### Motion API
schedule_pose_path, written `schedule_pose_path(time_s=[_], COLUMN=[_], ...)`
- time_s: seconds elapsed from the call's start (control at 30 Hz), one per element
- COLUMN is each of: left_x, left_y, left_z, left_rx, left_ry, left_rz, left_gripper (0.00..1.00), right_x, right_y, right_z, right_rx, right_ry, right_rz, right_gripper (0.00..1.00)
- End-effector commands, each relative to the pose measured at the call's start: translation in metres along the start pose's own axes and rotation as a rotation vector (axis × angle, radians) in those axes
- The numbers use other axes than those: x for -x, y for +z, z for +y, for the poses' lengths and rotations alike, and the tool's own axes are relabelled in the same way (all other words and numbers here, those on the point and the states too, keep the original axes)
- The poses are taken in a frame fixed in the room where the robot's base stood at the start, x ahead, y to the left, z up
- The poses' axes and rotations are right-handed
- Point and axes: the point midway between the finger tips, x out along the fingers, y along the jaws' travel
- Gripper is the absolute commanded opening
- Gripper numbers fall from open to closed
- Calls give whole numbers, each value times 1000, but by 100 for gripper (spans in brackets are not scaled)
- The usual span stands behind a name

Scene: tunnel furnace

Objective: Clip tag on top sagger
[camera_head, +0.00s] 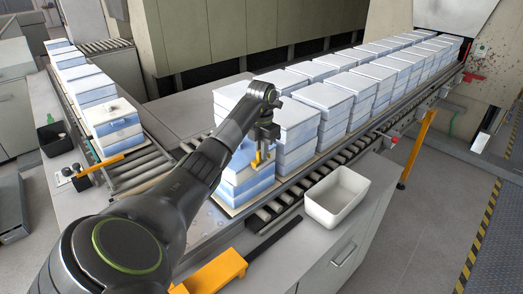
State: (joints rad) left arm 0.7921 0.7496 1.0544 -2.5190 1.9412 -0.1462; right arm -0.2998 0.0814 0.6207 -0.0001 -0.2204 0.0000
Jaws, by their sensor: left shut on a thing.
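My left arm reaches in from the lower left. Its gripper (261,157) is shut on a small yellow piece, seemingly the tag, at the upper edge of the nearest stack of saggers (243,187). The saggers are square, white and pale blue, stacked in layers on the conveyor. The arm hides part of this stack, including much of its top sagger. I cannot tell whether the yellow piece touches the top sagger. My right gripper is not in view.
More sagger stacks (323,97) fill the conveyor towards the furnace opening at the back right. A white bin (337,196) stands on the bench to the right. Another stack row (113,123) and a black tray (54,139) are at the left.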

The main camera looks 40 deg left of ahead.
Motion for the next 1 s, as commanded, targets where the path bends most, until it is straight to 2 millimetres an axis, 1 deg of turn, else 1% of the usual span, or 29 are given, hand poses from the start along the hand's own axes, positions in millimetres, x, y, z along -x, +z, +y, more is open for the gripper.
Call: schedule_pose_path(time_s=[0.7,0.8,0.83,1.0], left_x=[-16,-15,-15,-15], left_y=[0,0,0,0], left_z=[0,0,0,0], left_rx=[0,0,0,0], left_ry=[0,0,0,0], left_rz=[1,0,1,0], left_gripper=[0,0,11,34], right_x=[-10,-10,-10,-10], right_y=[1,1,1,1], right_z=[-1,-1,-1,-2], right_rx=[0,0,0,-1], right_ry=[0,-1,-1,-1], right_rz=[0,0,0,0], right_gripper=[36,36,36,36])
